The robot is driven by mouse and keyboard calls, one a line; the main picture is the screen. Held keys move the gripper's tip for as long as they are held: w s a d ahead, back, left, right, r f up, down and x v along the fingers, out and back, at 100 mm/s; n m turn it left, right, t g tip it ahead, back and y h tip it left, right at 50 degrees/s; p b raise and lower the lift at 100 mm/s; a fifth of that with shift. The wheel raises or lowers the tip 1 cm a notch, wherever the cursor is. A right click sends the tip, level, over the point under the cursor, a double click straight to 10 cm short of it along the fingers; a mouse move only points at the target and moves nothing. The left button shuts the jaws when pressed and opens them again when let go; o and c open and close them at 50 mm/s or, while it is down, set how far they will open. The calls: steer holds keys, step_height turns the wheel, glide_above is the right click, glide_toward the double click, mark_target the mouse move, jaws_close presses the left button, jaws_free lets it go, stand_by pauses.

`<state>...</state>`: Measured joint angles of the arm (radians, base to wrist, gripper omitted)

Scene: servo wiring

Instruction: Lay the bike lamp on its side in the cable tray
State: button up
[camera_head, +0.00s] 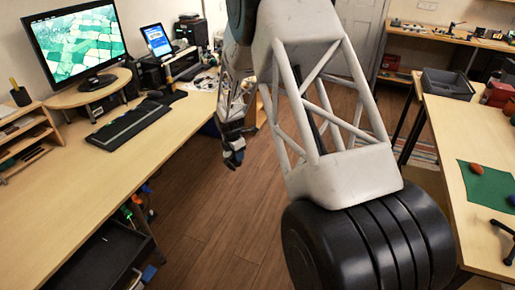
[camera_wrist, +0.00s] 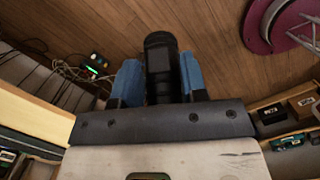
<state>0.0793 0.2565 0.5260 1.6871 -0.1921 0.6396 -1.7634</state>
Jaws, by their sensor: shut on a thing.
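My gripper (camera_head: 233,150) hangs over the wooden floor, off the right edge of the left desk. In the wrist view, its two blue fingers (camera_wrist: 160,82) are shut on the bike lamp (camera_wrist: 161,60), a black cylinder with a wider head that points away from the palm. In the head view the lamp is too small and dark to tell from the fingers. No tray is clearly marked as the cable tray. A black open tray (camera_head: 103,262) sits under the left desk, and a dark grey bin (camera_head: 447,84) stands on the right table.
The left desk (camera_head: 180,125) carries a monitor (camera_head: 75,45), a keyboard (camera_head: 124,122) and a tablet (camera_head: 157,41); its front right part is clear. The right table (camera_head: 452,145) has a green mat (camera_head: 488,188). Loose cables (camera_wrist: 62,70) show in the wrist view.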

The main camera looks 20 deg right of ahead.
steer(key=s+a+f+n+g+y, duration=0.1)
steer(key=s+a+n, duration=0.15)
steer(key=a, duration=1.25)
steer(key=s+a+n+g+y, duration=0.15)
steer(key=s+a, duration=0.25)
steer(key=a, duration=1.1)
steer(key=s+a+f+n+y, duration=0.1)
steer(key=s+a+y, duration=0.15)
steer(key=a, duration=1.35)
steer(key=s+a+n+g, duration=0.1)
steer(key=s+a, duration=0.8)
steer(key=a, duration=0.4)
steer(key=shift+s+a, duration=0.15)
steer(key=shift+a, duration=0.25)
steer(key=shift+f, duration=0.15)
steer(key=shift+f, duration=3.65)
steer(key=shift+f, duration=0.5)
